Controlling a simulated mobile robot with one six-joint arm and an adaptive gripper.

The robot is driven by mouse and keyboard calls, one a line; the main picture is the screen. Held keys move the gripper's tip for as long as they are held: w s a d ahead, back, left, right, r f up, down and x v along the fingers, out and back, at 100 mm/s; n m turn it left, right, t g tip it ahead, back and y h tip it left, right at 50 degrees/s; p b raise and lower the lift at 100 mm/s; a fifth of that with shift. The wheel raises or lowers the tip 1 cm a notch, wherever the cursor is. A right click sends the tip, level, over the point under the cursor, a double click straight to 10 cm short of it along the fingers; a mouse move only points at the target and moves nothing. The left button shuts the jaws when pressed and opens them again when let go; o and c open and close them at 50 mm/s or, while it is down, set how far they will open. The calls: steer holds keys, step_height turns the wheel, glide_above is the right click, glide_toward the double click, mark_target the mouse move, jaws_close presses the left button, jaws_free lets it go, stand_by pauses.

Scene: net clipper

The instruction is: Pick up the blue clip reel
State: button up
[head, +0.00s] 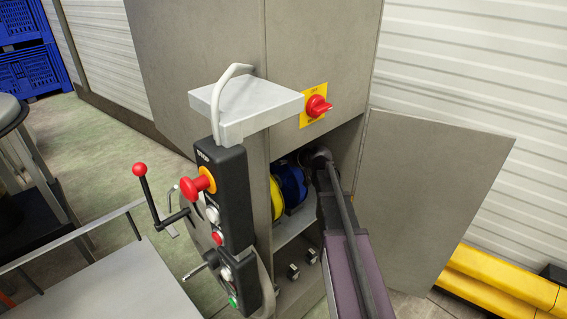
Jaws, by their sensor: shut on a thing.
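The blue clip reel (292,184) sits inside the open grey cabinet, to the right of a yellow reel (276,198). Its right side is hidden behind my arm. My gripper (309,163) is inside the cabinet opening at the blue reel's right edge, shut on the reel. The fingertips are mostly hidden by the wrist and the reel, so the exact grip does not show clearly. I cannot tell whether the reel is clear of its support.
The cabinet door (430,200) stands open to the right of my arm. A black control box (222,198) with a red button stands left of the opening, under a grey shelf (255,105). A red switch (317,106) is above. Two small fittings (302,262) are below.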

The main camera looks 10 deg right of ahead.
steer(key=shift+r+p, duration=1.55)
steer(key=shift+r, duration=0.1)
steer(key=s+d, duration=0.3)
steer(key=s, duration=0.2)
steer(key=s+d, duration=0.3)
steer(key=s, duration=0.2)
steer(key=s+d, duration=0.3)
steer(key=s, duration=0.2)
steer(key=shift+s, duration=0.25)
stand_by(0.4)
steer(key=w+a, duration=0.2)
steer(key=w, duration=0.2)
steer(key=w+a, duration=0.3)
steer(key=w, duration=0.1)
steer(key=w+a, duration=0.2)
steer(key=w, duration=0.3)
steer(key=shift+a, duration=0.25)
steer(key=shift+w+a, duration=0.35)
steer(key=shift+w, duration=0.3)
steer(key=shift+w+a, duration=0.35)
steer(key=shift+w, duration=0.3)
steer(key=shift+f+b, duration=1.6)
steer(key=shift+f, duration=0.05)
